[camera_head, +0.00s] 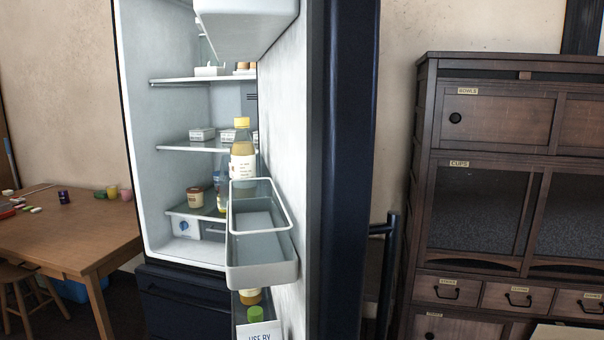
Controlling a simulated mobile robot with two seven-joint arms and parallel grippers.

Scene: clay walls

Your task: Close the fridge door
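The fridge door (345,150) stands wide open, its dark blue edge facing me and its white inner side turned to the left. A door shelf (262,272) sticks out from its inner side, and a bottle with a yellow cap (243,160) shows there. A dark handle (388,262) is at the door's right side. The open fridge body (180,120) is to the left, with white inner walls and glass shelves holding jars and small boxes. Neither of my grippers is in view.
A wooden table (75,232) with small items and a stool (22,285) stand at the left. A dark wooden cabinet (500,130) with labelled drawers stands at the right. A plain wall shows between door and cabinet.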

